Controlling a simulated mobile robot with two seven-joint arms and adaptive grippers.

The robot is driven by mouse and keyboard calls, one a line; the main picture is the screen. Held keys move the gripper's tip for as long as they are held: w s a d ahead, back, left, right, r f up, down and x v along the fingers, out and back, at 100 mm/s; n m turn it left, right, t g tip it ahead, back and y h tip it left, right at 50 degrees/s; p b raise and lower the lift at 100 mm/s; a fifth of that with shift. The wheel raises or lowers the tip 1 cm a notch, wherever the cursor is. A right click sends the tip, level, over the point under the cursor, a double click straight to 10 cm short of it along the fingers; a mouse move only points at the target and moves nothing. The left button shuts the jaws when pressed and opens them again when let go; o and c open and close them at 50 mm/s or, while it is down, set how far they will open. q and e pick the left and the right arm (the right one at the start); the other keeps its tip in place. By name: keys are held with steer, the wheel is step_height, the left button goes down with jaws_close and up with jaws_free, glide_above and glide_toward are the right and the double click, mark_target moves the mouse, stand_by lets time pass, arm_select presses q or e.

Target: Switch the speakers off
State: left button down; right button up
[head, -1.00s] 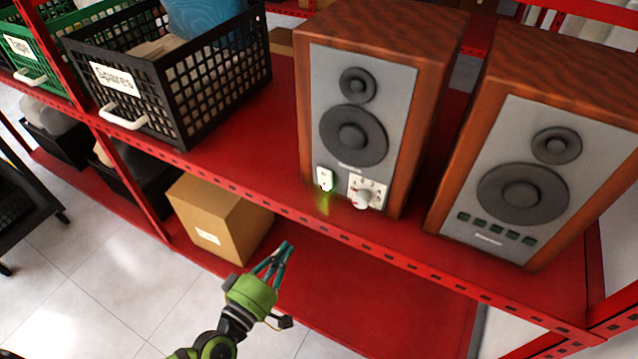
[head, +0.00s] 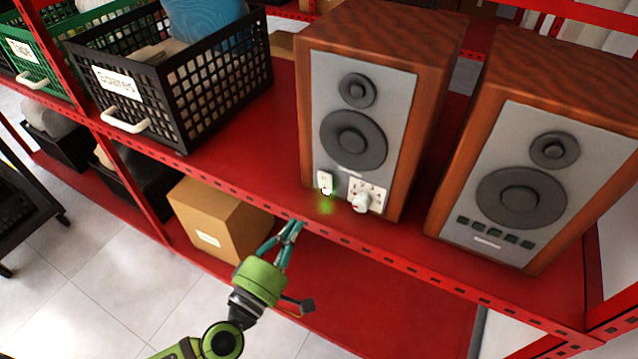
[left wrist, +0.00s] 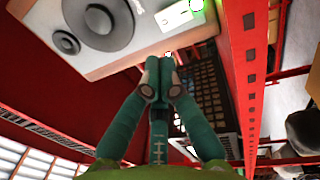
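Two wooden speakers with grey fronts stand on the red shelf, the left speaker (head: 322,140) and the right speaker (head: 465,215). The left one has a small white switch (head: 325,183) low on its front, with a green glow by it, and a white knob (head: 361,201) to the right. In the left wrist view, the white switch plate (left wrist: 178,15) and a green light (left wrist: 197,5) show at the top. My left gripper (head: 293,227) is at the shelf's front edge, below and left of the switch, apart from it. Its fingertips (left wrist: 160,72) are together and empty. My right gripper is out of view.
A black basket labelled Spares (head: 190,90) stands left of the left speaker, with a green basket (head: 50,60) beyond. A cardboard box (head: 215,220) sits on the lower shelf. The red shelf's perforated front edge (head: 400,258) runs below the speakers.

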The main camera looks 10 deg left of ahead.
mark_target(326, 176)
arm_select(q)
steer(key=p+x, duration=0.2)
steer(key=x, duration=0.9)
steer(key=shift+w, duration=0.1)
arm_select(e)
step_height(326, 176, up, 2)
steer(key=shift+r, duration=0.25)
arm_select(q)
steer(key=shift+w+d+r+p, duration=0.1)
steer(key=shift+w+r+p, duration=0.2)
steer(key=shift+p, duration=0.1)
steer(key=shift+f, duration=0.1)
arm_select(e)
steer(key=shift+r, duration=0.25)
